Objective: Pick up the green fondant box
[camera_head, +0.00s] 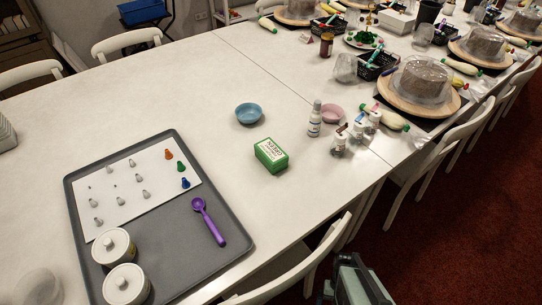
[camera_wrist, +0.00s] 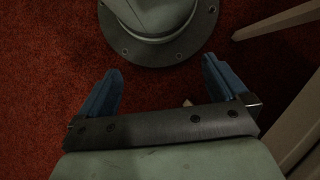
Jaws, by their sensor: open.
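The green fondant box (camera_head: 270,155) with a white label on its top lies on the white table, right of the grey tray, in the head view. It stands clear of other things. My gripper (camera_wrist: 160,82) shows in the wrist view with its two blue fingers wide apart and nothing between them. It hangs over the red carpet, with my own grey-green base part near the top. The box is not in the wrist view. In the head view a part of my arm shows at the bottom edge, and the fingers cannot be seen there.
Near the box are a blue bowl (camera_head: 249,114), a white bottle (camera_head: 315,119), a pink bowl (camera_head: 332,113) and small jars (camera_head: 339,142). A grey tray (camera_head: 186,245) holds a purple scoop (camera_head: 208,222), piping tips and lidded pots. A white chair (camera_head: 297,273) stands at the table's near edge.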

